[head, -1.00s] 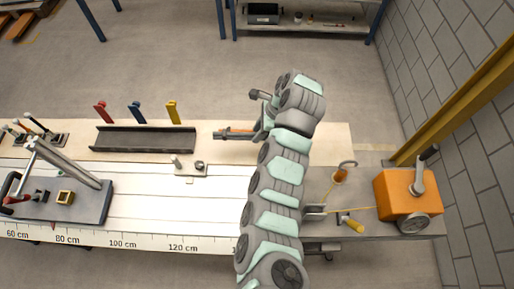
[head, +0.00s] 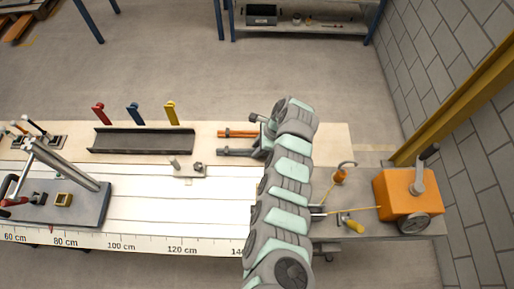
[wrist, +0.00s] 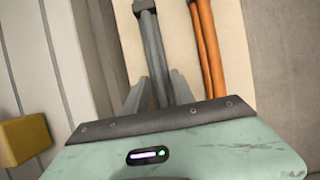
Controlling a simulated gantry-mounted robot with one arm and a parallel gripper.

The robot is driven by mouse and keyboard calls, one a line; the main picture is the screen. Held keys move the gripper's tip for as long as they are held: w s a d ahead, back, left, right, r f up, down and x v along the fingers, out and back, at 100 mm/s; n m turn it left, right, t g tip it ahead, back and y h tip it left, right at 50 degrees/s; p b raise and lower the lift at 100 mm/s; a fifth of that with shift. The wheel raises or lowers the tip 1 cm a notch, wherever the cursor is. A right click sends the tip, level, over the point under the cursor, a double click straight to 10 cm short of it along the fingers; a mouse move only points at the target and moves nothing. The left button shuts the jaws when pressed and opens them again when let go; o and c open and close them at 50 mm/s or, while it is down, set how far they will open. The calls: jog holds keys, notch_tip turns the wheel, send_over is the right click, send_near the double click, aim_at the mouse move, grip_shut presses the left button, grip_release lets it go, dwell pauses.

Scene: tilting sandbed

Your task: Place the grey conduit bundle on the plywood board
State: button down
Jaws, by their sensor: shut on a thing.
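The grey conduit bundle (head: 236,152) lies level in my gripper, its free end pointing left in the head view. My gripper (wrist: 158,90) is shut on it, one finger on each side in the wrist view, where the bundle (wrist: 152,45) runs up the picture. The pale plywood board (head: 335,140) runs along the back of the bench. The bundle is over its front part; whether it touches the board I cannot tell. My arm hides the bundle's right end in the head view.
An orange conduit bundle (head: 237,133) lies on the board just behind the grey one, apart from it. A dark channel (head: 140,140) lies to the left. A small metal fixture (head: 190,170) stands in front left. An orange winch (head: 407,195) is at the right.

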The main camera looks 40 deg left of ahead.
jog(key=c, duration=1.1)
grip_release()
jog(key=shift+o, duration=0.2)
jog(key=shift+w, duration=0.1)
jog(key=v, duration=1.2)
